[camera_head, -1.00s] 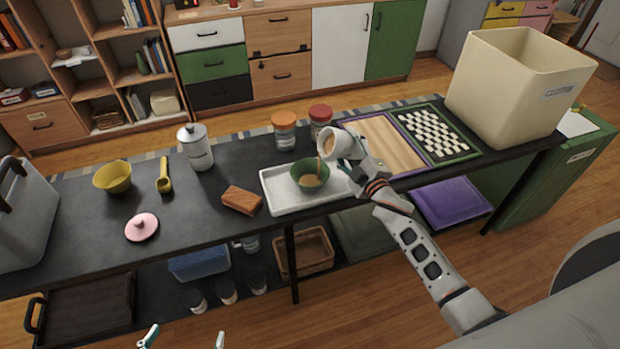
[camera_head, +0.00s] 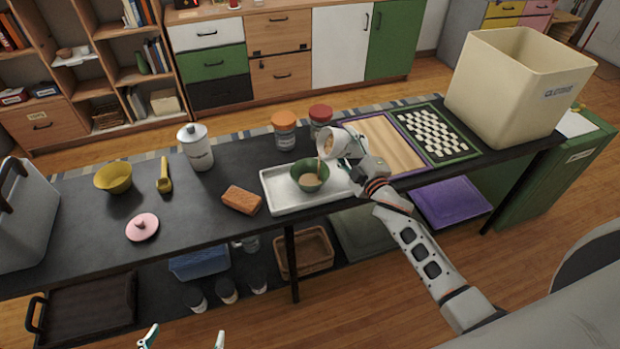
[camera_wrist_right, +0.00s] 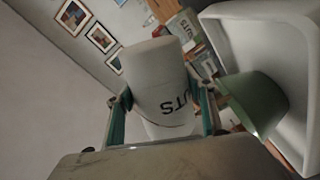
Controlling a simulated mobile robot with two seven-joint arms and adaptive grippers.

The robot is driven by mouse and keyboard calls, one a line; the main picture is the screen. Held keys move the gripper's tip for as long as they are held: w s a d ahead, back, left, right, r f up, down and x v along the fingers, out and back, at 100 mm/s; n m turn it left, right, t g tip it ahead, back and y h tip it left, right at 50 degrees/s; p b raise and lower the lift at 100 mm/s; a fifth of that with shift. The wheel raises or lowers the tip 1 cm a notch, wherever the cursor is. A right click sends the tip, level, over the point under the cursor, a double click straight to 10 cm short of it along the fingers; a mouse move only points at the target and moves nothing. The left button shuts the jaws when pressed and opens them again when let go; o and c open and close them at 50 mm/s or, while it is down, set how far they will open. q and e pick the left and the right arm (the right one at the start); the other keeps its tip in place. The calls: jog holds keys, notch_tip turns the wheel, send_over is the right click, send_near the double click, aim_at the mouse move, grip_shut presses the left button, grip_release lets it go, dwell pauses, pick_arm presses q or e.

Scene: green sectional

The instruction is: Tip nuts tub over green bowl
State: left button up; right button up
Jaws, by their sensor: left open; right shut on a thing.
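The nuts tub (camera_head: 333,142) is a white cup-like tub with brown contents at its mouth. My right gripper (camera_head: 352,150) is shut on it and holds it tilted, mouth toward the left, just above the green bowl (camera_head: 309,172). A thin brown stream runs from the tub's mouth into the bowl, where some brown contents show. In the right wrist view the tub (camera_wrist_right: 157,85) sits between the fingers with part of its lettering visible, and the bowl (camera_wrist_right: 254,104) is beside it. My left gripper (camera_head: 183,338) is open and empty at the bottom edge, away from the table.
The bowl stands on a white tray (camera_head: 275,201). Two jars, orange-lidded (camera_head: 284,130) and red-lidded (camera_head: 320,118), stand behind. A brown block (camera_head: 241,199) lies left of the tray. A board with a checker pattern (camera_head: 433,134) and a large cream bin (camera_head: 508,95) are at right.

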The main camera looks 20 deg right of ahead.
jog(key=shift+r+n, duration=0.3)
jog(key=shift+r, duration=0.05)
dwell(0.6)
jog(key=shift+a+r+n+p, duration=0.15)
jog(key=shift+r+n+p, duration=0.35)
jog(key=shift+n, duration=0.2)
jog(key=shift+a+r+n+p, duration=0.15)
jog(key=shift+r+n+p, duration=0.3)
jog(key=shift+n, duration=0.25)
dwell(2.7)
jog(key=shift+f, duration=0.1)
jog(key=m, duration=0.1)
jog(key=f+m, duration=0.1)
jog(key=m, duration=0.1)
jog(key=shift+d+f+m, duration=0.15)
jog(key=shift+d+m, duration=0.15)
jog(key=shift+d+r+m+p, duration=0.25)
jog(key=shift+r+m+p, duration=0.05)
jog(key=shift+p, duration=0.1)
jog(key=d+r+m, duration=0.1)
jog(key=m, duration=0.1)
jog(key=d+r+m, duration=0.1)
jog(key=m, duration=0.1)
jog(key=shift+w, duration=0.1)
jog(key=shift+d+r+m, duration=0.2)
jog(key=shift+m, duration=0.3)
